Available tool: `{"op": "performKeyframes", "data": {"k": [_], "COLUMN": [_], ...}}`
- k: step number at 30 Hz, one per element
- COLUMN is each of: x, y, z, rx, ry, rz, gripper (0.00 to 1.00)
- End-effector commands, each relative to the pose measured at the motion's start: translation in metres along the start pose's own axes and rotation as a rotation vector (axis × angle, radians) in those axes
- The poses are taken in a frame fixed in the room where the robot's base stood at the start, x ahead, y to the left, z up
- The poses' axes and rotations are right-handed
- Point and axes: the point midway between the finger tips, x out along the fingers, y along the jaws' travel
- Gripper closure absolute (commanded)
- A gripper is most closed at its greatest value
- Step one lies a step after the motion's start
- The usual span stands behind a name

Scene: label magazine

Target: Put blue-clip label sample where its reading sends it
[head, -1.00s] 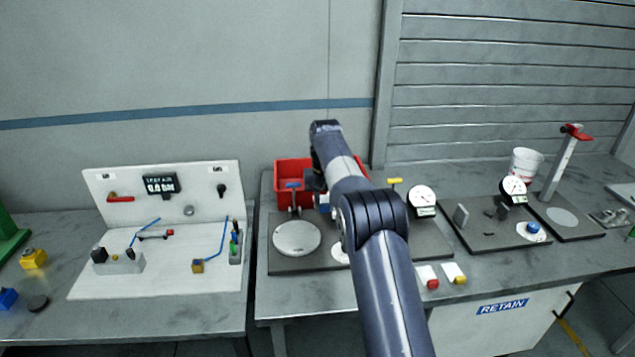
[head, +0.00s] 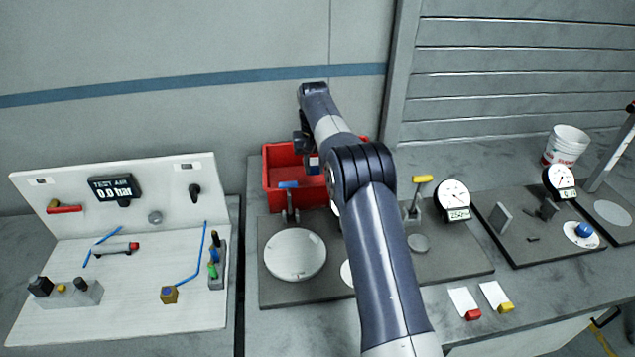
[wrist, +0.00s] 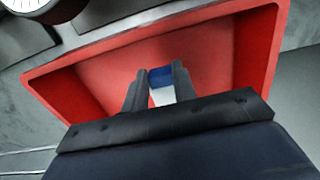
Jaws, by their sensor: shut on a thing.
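My gripper (wrist: 155,88) is shut on the blue-clip label sample. In the wrist view the blue clip (wrist: 160,76) sits between the fingertips, with a white label part (wrist: 163,96) beside it. The red bin (wrist: 255,50) lies behind and around the fingers in that view, and its inside looks empty where I can see it. In the head view the bin (head: 278,183) stands at the back of the bench, with my gripper (head: 308,158) over it and the sample (head: 314,165) small and partly hidden by my arm. I cannot tell how high the sample is above the bin floor.
Dial gauges (head: 453,199) and fixture plates stand to the right. A red-clip label (head: 465,302) and a yellow-clip label (head: 496,296) lie at the front. A white bucket (head: 566,146) is at the back right; a test-air panel (head: 115,215) is at left.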

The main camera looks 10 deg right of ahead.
Motion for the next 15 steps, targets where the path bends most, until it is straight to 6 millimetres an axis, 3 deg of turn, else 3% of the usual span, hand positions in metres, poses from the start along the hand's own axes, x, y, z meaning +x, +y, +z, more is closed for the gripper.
{"op": "performKeyframes", "data": {"k": [3,15], "x": [0.021,0.074], "y": [0.000,0.000], "z": [0.001,0.001], "rx": [0.000,0.000], "ry": [-0.005,-0.006], "rz": [0.000,0.000], "gripper": [0.99,0.99]}}
